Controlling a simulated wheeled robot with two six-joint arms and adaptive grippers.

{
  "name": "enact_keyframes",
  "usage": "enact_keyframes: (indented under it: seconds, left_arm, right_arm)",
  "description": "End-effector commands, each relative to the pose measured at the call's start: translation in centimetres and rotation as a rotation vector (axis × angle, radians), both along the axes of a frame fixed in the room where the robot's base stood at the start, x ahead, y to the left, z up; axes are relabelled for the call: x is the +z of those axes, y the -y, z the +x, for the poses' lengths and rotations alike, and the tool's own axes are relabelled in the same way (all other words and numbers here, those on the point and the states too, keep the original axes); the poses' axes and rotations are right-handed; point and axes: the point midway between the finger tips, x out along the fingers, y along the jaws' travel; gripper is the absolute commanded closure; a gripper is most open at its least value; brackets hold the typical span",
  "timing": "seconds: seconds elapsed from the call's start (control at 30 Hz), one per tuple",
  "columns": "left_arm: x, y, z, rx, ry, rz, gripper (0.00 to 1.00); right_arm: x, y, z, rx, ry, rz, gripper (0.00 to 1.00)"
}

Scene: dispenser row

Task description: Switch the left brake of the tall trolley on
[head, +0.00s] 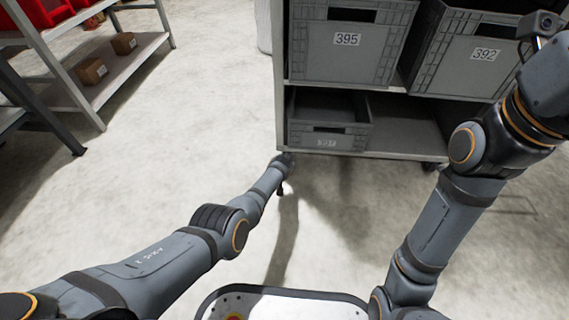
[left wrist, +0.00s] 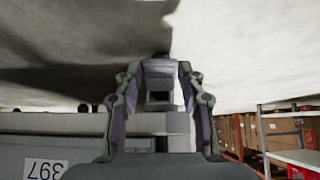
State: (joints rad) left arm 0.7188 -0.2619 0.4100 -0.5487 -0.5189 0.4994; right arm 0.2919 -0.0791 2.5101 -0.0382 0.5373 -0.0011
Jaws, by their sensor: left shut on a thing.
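The tall trolley (head: 281,75) is a grey shelf unit with bins, seen at the top centre of the head view. My left arm reaches to its lower front left corner, with the left gripper (head: 284,160) under the bottom shelf edge. In the left wrist view the two fingers of the left gripper (left wrist: 158,72) stand on both sides of a grey part, which I take to be the left brake at the caster. The gripper is shut on it. The brake's on or off position cannot be told. My right gripper is out of view.
Grey bins 395 (head: 345,60) and 392 (head: 465,65) stand on the trolley, with a lower bin (head: 325,140) at the bottom left. A right caster (head: 433,166) shows below. A rack (head: 80,60) with small boxes stands at left. The floor between is clear.

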Motion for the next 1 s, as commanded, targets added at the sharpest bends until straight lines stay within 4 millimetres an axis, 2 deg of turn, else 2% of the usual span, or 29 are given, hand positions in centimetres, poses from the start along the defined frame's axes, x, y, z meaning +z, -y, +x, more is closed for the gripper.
enact_keyframes:
  seconds: [0.3, 0.33, 0.5, 0.83, 1.0]
  left_arm:
    - [-0.09, 0.00, 0.00, 0.000, 0.009, 0.000, 0.92]
    - [-0.09, 0.00, 0.00, 0.000, 0.009, 0.000, 0.58]
    - [-0.09, -0.01, 0.00, 0.000, 0.009, 0.000, 0.38]
    - [0.07, 0.00, 0.11, 0.000, -0.001, 0.000, 0.38]
    - [0.67, -0.05, 0.45, 0.001, -0.085, 0.002, 0.38]
  right_arm:
    - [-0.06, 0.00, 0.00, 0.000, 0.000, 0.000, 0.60]
    - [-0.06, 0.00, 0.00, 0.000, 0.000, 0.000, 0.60]
    - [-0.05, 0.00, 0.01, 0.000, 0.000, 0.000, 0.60]
    - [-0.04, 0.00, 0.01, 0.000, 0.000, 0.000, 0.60]
    - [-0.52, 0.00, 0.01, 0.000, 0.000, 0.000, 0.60]
